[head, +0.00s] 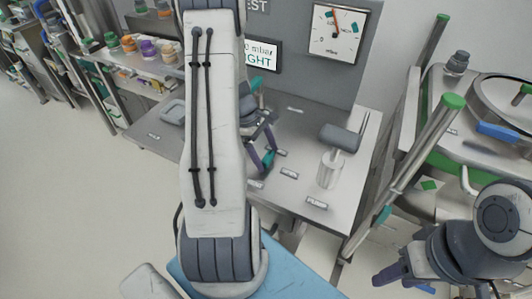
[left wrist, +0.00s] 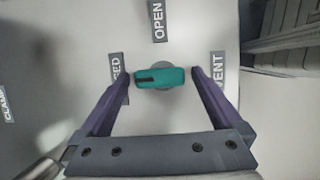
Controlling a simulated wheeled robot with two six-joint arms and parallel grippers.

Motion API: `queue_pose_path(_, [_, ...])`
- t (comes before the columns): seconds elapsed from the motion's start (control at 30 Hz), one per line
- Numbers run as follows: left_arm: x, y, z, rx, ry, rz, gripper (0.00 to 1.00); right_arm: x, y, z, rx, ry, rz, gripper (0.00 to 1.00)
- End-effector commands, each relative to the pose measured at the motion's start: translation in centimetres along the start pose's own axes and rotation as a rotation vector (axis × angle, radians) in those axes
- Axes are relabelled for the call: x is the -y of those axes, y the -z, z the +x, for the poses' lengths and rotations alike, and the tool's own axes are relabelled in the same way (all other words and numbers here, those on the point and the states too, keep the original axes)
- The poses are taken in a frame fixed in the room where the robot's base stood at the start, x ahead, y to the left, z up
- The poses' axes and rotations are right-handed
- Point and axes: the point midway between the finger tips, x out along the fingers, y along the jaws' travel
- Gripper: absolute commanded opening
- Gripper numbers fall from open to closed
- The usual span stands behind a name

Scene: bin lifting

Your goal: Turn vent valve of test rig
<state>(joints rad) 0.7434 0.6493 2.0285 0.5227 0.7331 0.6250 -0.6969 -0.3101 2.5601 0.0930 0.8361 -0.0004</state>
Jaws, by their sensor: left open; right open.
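The teal vent valve handle (left wrist: 160,78) lies crosswise in the left wrist view on a round grey hub. A dark mark is on its left half, toward a partly hidden label ending in "SED" (left wrist: 116,72). An OPEN label (left wrist: 158,20) is above, a VENT label (left wrist: 218,70) to the right. My left gripper (left wrist: 161,74) is open, its purple fingers on either side of the handle with gaps. The handle (head: 267,158) also shows in the head view, beside my left gripper (head: 262,155). My right gripper (head: 400,280) is open and empty at lower right, away from the rig.
A green-capped post (head: 420,150) and a bench stand at right. Floor is clear at left.

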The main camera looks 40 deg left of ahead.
Motion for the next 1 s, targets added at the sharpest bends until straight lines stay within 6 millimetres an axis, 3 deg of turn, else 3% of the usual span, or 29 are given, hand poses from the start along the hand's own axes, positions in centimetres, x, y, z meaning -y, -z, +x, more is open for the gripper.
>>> queue_pose_path(0.23, [0.0, 0.0, 0.1, -0.001, 0.0, 0.0, 1.0, 0.0, 0.0, 0.0, 0.0, 0.0, 0.0, 0.5])
queue_pose_path(0.27, [0.0, 0.0, 0.1, 0.0, 0.0, 0.0, 0.92, 0.0, 0.0, 0.0, 0.0, 0.0, 0.0, 0.5])
queue_pose_path(0.43, [0.0, 0.0, 0.1, 0.0, 0.0, 0.0, 0.27, 0.0, 0.0, 0.0, 0.0, 0.0, 0.0, 0.5])
queue_pose_path(0.47, [0.0, 0.0, 0.1, 0.0, 0.0, 0.0, 0.22, 0.0, 0.0, 0.0, 0.0, 0.0, 0.0, 0.5])
queue_pose_path(0.77, [0.0, 0.0, 0.0, 0.0, 0.017, 0.036, 0.22, 0.0, 0.0, -0.3, 0.0, 0.0, 0.0, 0.5])
queue_pose_path(1.0, [-0.1, -0.2, -0.1, 0.002, 0.07, 0.164, 0.22, 0.1, 0.1, -1.3, 0.0, 0.0, 0.0, 0.5])
